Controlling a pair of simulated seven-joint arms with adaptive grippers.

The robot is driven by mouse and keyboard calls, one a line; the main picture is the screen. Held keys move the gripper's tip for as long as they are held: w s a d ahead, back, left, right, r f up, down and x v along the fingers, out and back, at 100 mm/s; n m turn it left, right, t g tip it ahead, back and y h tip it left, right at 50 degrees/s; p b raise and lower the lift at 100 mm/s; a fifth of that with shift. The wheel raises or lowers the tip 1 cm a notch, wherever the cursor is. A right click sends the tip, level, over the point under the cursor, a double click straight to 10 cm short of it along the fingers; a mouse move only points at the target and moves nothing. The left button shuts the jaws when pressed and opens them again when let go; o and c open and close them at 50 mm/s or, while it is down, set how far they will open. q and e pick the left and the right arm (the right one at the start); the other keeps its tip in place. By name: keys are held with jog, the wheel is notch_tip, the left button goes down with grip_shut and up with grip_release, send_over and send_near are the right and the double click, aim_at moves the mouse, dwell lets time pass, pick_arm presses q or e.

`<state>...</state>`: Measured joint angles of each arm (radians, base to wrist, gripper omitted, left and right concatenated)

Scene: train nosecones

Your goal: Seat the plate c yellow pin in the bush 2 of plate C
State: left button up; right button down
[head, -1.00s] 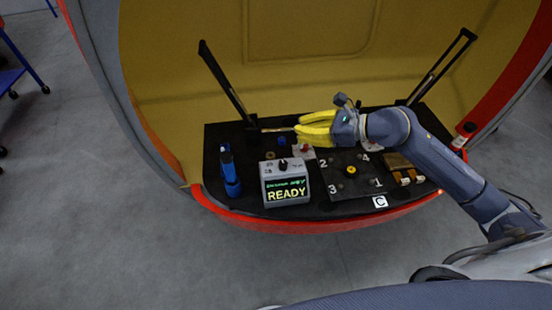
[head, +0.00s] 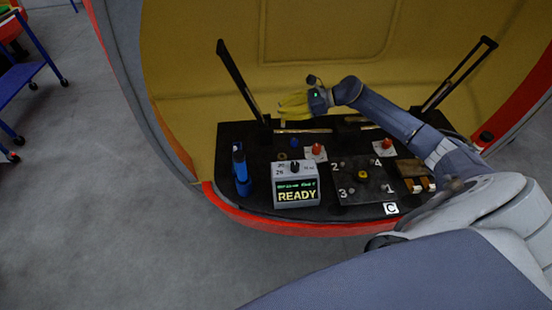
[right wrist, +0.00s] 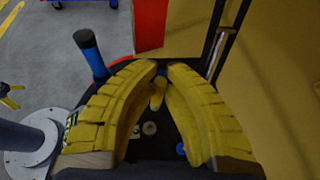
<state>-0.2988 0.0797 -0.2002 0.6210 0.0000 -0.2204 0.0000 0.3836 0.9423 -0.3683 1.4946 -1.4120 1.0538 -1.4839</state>
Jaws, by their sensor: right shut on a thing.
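Plate C (head: 379,190) is a dark square plate on the black deck, marked 1 to 4, with a yellow round piece in its middle. Bush 2 (head: 346,168) is the small grey spot beside the number 2. My right gripper (head: 281,107) has yellow fingers and is away from plate C, towards the back left over the deck. In the right wrist view its fingertips (right wrist: 161,70) close together around the yellow pin (right wrist: 157,94), which is partly hidden by them. My left gripper is not in view.
A blue bottle-like tool (head: 240,170) stands at the left. A brown block (head: 411,168) lies right of plate C. Black upright handles (head: 238,80) rise at the back.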

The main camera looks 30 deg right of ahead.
jog(key=shift+f, duration=9.9)
jog(key=shift+f, duration=0.1)
jog(key=c, duration=1.5)
grip_release()
jog(key=shift+d, duration=0.1)
jog(key=v, duration=1.2)
